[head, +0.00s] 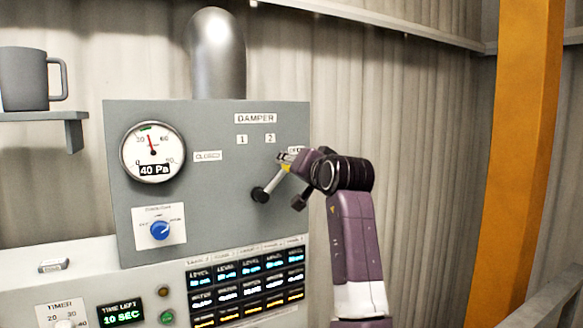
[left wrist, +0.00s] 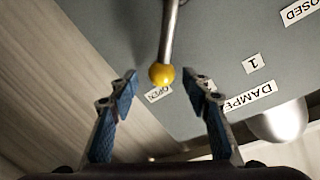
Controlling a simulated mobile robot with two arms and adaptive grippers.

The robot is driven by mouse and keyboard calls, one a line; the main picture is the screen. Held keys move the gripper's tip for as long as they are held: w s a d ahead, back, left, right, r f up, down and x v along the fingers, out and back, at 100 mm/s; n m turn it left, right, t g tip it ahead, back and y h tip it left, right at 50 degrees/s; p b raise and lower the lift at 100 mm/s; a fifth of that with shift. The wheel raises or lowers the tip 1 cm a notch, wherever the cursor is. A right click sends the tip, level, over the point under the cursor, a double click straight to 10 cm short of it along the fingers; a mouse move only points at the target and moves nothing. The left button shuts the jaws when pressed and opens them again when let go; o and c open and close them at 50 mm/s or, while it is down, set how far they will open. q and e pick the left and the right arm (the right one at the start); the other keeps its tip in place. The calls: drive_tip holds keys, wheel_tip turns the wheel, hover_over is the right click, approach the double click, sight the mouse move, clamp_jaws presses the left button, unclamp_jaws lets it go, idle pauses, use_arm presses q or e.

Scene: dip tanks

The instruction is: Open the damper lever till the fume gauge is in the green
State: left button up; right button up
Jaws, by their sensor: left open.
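The damper lever (head: 272,180) is a metal rod on the grey panel, tilted up and right from its dark pivot toward the OPEN label. Its yellow ball knob (left wrist: 161,74) shows beside the OPEN label (left wrist: 158,94) in the left wrist view. My left gripper (left wrist: 163,85) is open, with its blue fingers on either side of the knob and gaps to both. In the head view the left gripper (head: 291,165) partly hides the lever's end and the OPEN label. The round fume gauge (head: 153,152) reads 40 Pa, its red needle pointing near the small green band at the top.
The panel has a blue rotary knob (head: 161,230) below the gauge. Lower down are a timer display (head: 121,314) and rows of tank readouts (head: 245,283). A mug (head: 24,79) stands on a shelf at left. An orange post (head: 515,160) rises at right.

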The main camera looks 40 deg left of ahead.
use_arm(q)
drive_tip(key=f+v, duration=0.1)
drive_tip(key=v, duration=0.8)
drive_tip(key=shift+s+d+r, duration=0.15)
drive_tip(key=shift+d+r, duration=0.15)
drive_tip(key=shift+r, duration=0.2)
drive_tip(key=shift+f, duration=0.1)
